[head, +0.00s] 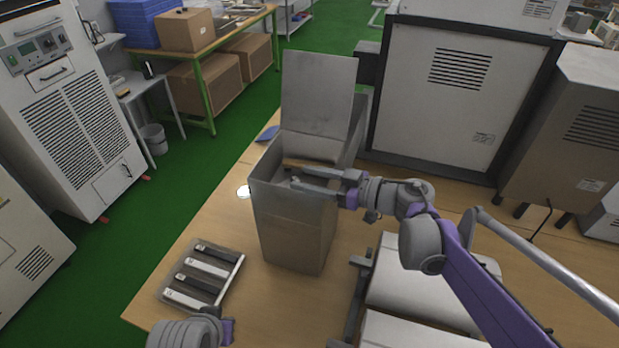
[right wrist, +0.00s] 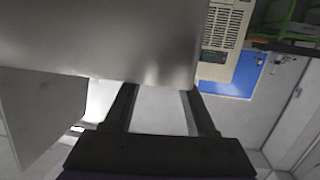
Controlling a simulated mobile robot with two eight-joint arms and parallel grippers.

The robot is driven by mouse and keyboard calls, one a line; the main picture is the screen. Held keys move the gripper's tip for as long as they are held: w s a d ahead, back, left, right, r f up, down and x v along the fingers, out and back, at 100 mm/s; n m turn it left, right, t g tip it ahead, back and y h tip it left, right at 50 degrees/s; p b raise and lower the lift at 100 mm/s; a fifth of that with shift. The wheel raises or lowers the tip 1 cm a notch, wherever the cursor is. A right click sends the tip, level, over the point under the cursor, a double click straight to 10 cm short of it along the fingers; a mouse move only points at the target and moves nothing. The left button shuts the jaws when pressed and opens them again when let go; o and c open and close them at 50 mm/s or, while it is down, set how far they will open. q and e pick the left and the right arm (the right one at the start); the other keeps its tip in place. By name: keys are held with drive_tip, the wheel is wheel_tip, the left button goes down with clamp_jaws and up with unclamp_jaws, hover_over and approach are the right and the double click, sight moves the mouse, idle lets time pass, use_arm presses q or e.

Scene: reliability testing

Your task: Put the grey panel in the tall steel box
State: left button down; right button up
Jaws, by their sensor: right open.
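The tall steel box (head: 290,235) stands on the wooden table in the head view, its top open. The grey panel (head: 318,100) stands upright at the back of the box and rises well above the front rim. Its lower edge is partly hidden, so I cannot tell how deep it sits. My right gripper (head: 297,178) is open, its fingers pointing left over the box opening, in front of and below the panel's visible face. In the right wrist view its two fingers (right wrist: 160,108) are apart. A large grey sheet surface (right wrist: 110,35) is beyond them.
A tray with several dark and light bars (head: 202,274) lies left of the box. White panels in a rack (head: 405,290) lie to the right. A large white cabinet (head: 450,90) stands behind. Part of my left arm shows at the bottom edge.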

drive_tip(key=b+v, duration=0.1)
drive_tip(key=v, duration=1)
drive_tip(key=shift+a, duration=0.1)
idle(0.4)
